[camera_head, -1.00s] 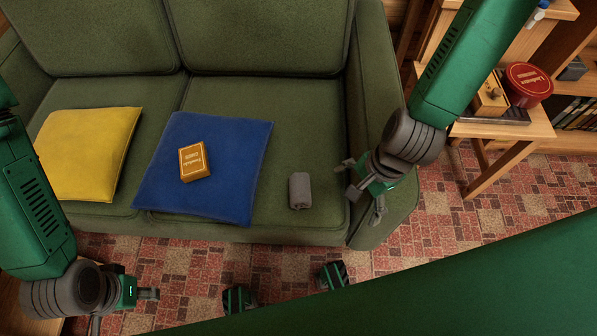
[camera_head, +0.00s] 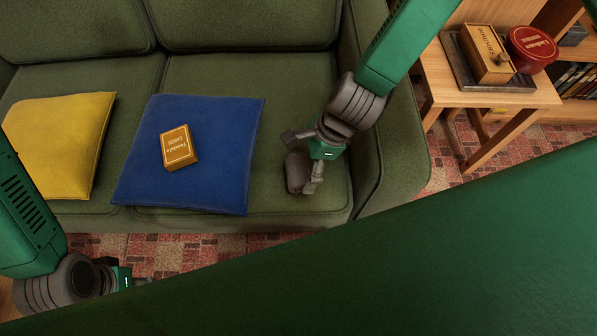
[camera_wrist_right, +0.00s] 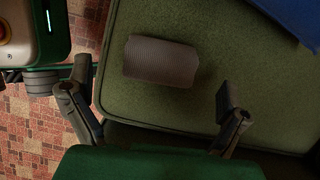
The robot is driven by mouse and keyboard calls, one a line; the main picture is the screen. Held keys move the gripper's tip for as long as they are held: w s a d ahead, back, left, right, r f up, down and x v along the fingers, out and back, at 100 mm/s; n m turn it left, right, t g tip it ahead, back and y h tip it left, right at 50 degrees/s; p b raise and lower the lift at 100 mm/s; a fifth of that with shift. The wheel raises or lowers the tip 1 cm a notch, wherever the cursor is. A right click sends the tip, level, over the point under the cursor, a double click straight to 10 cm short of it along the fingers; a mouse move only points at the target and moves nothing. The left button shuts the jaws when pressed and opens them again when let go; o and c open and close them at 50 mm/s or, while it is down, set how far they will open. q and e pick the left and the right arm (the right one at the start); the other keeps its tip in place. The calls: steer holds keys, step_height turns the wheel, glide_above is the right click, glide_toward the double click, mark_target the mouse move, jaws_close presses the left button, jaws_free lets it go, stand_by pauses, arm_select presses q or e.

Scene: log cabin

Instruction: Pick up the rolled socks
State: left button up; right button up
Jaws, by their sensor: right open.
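The rolled socks (camera_head: 295,172) are a small grey ribbed roll lying on the right seat cushion of the green sofa, near its front edge. In the right wrist view the roll (camera_wrist_right: 160,61) lies beyond and between the two spread fingers, apart from both. My right gripper (camera_head: 301,162) is open above the socks and hides part of them in the head view. It also shows in the right wrist view (camera_wrist_right: 150,102). My left gripper (camera_head: 140,282) is low at the left, partly cut off by my own green body, so its jaws are unclear.
A blue cushion (camera_head: 225,150) with an orange box (camera_head: 179,147) on it lies left of the socks, and a yellow cushion (camera_head: 62,135) is farther left. The sofa armrest (camera_head: 398,150) stands to the right. A wooden side table (camera_head: 446,92) holds a wooden box and a red tin.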

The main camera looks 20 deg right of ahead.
mark_target(301, 167)
steer(key=b+x, duration=0.1)
steer(key=x, duration=0.2)
steer(key=shift+d+f, duration=0.1)
steer(key=shift+f, duration=0.1)
steer(key=shift+w+f+b, duration=0.1)
steer(key=shift+f+b, duration=0.25)
steer(key=shift+d, duration=0.2)
steer(key=shift+c, duration=1.2)
steer(key=c, duration=0.7)
steer(key=shift+a, duration=0.15)
steer(key=shift+c, duration=1.3)
steer(key=shift+a+r, duration=0.1)
steer(key=shift+a, duration=0.05)
